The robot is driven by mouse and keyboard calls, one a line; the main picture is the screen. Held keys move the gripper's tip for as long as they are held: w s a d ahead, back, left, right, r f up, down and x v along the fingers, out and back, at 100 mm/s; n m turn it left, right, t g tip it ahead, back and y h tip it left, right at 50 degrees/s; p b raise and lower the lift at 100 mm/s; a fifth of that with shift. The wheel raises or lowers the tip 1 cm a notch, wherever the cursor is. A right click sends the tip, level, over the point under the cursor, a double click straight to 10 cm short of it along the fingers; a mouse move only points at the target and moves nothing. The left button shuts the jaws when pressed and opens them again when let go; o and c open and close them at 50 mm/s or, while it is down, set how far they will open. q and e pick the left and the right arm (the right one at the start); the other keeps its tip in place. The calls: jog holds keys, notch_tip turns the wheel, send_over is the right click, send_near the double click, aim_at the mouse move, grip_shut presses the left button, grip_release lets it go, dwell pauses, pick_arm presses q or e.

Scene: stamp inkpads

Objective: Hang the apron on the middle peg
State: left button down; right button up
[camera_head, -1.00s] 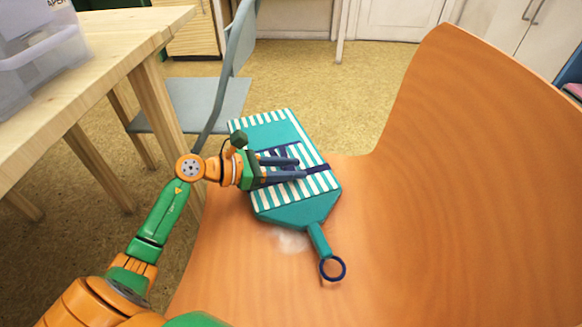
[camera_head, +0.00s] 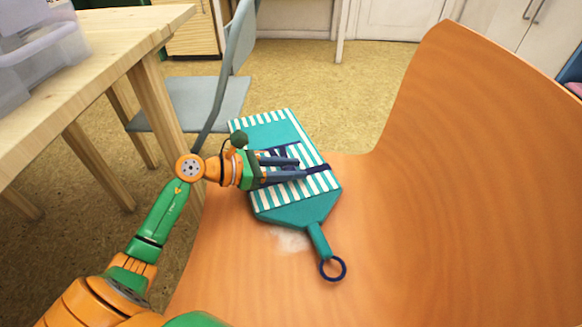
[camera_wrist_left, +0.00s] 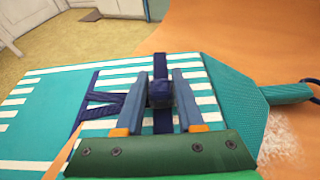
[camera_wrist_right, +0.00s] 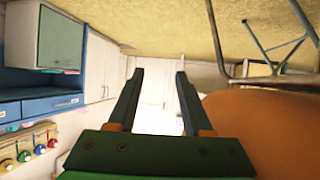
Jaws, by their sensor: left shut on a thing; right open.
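The apron (camera_head: 275,133) is teal with white stripes and lies flat on an orange chair seat. Its narrow teal neck ends in a navy ring (camera_head: 333,268) towards the front. My left gripper (camera_head: 301,168) is over its striped part. In the left wrist view the fingers are shut on a dark navy knob (camera_wrist_left: 160,93) on the apron's navy band (camera_wrist_left: 162,121). My right gripper (camera_wrist_right: 160,72) is open and empty, seen only in its wrist view. A rail with coloured pegs (camera_wrist_right: 25,156) shows at the lower left there; which peg is the middle one I cannot tell.
The orange chair's back (camera_head: 480,170) rises at the right. A wooden table (camera_head: 115,55) with a clear plastic box (camera_head: 40,60) stands at the left. A grey chair (camera_head: 215,98) stands behind. Blue-grey cabinets (camera_wrist_right: 60,40) show in the right wrist view.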

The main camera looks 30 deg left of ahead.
pick_arm(q)
jog(key=c, duration=0.5)
grip_release()
pick_arm(e)
jog(key=shift+w+a+r, duration=0.1)
jog(key=shift+w+r, duration=0.1)
jog(key=shift+r, duration=0.2)
pick_arm(q)
jog(key=shift+r+p, duration=0.4)
jog(key=shift+v, duration=0.9)
jog(key=p+v, duration=0.1)
jog(key=v, duration=0.9)
jog(key=shift+s+r+p, duration=0.1)
jog(key=shift+p, duration=0.2)
pick_arm(e)
jog(key=s+d+f+g+h, duration=0.2)
jog(key=s+d+f+g, duration=0.2)
jog(key=s+f+g, duration=0.5)
jog(key=s+f, duration=0.1)
jog(key=s, duration=0.3)
jog(key=shift+s+m, duration=0.2)
jog(key=shift+m, duration=0.1)
